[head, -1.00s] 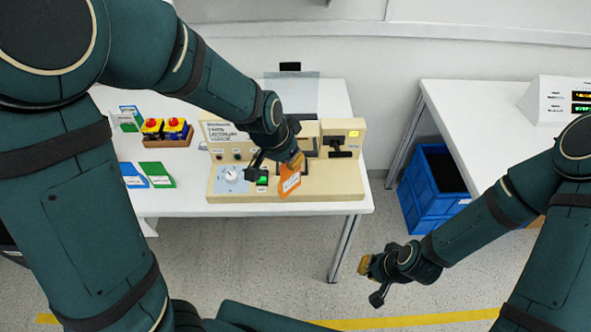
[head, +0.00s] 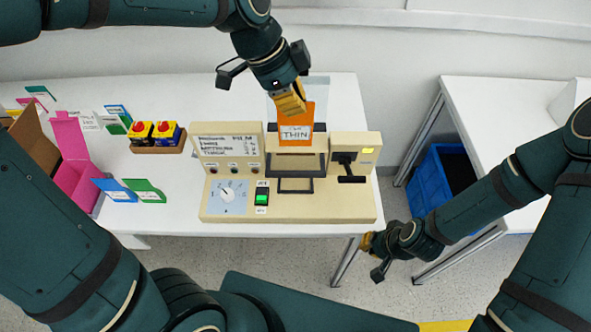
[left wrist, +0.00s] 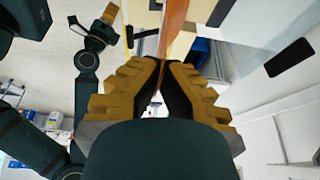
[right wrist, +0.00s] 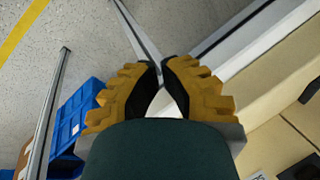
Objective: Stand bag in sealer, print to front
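An orange bag (head: 297,128) with a white label reading "THIN" hangs upright from my left gripper (head: 292,102), its print facing the head camera. The left wrist view shows the bag (left wrist: 173,30) edge-on at the fingertips (left wrist: 163,66), which are shut on it. The beige sealer (head: 225,210) is on the white table. The bag appears above or behind the black frame (head: 296,185) in the sealer's middle; I cannot tell whether its bottom touches. My right gripper (head: 370,258) is away at the table's front right corner, its fingertips (right wrist: 163,68) nearly together and empty.
A blue crate (head: 440,175) stands right.

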